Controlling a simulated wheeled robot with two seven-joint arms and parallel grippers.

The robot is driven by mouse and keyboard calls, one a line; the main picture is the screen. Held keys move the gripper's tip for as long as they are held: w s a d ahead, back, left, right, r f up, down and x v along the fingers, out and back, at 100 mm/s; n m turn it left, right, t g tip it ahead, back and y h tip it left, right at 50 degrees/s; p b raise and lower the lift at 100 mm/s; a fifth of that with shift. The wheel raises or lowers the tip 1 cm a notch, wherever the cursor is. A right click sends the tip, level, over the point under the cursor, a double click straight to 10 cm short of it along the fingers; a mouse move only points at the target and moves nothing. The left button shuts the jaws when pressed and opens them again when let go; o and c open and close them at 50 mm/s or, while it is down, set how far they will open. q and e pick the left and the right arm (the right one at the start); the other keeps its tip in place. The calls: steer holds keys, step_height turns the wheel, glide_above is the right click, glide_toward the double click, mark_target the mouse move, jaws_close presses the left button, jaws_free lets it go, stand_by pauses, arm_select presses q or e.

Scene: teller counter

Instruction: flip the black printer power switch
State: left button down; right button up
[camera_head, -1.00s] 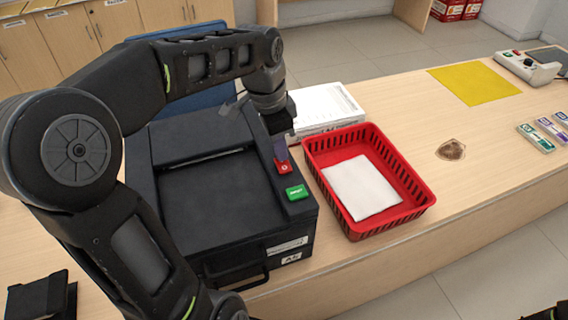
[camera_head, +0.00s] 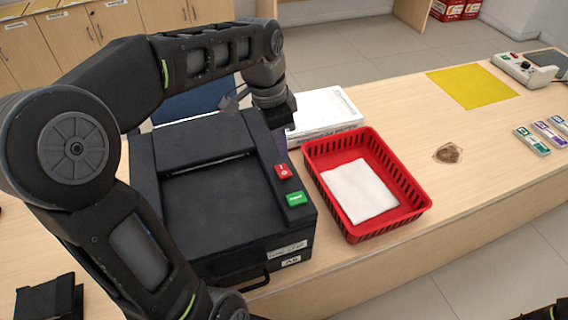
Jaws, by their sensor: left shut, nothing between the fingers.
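The black printer (camera_head: 210,205) stands on the counter in front of me. A red rocker switch (camera_head: 283,171) with white marks sits on its right top edge. A green button (camera_head: 296,198) sits just in front of that. My left arm arches over the printer from the left. My left gripper (camera_head: 281,143) points down beyond the red switch, near the printer's far right edge. It is shut and empty, and the arm partly hides it. A gap shows between it and the red switch. My right gripper is out of view.
A red basket (camera_head: 412,205) holding white paper (camera_head: 361,191) stands close right of the printer. A white paper stack (camera_head: 325,112) lies behind it. A yellow sheet (camera_head: 472,87) and a brown patch (camera_head: 448,153) lie further right. A black object (camera_head: 50,302) is at front left.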

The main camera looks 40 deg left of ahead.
arm_select(q)
steer(key=shift+r+p, duration=0.85)
steer(key=shift+r, duration=0.55)
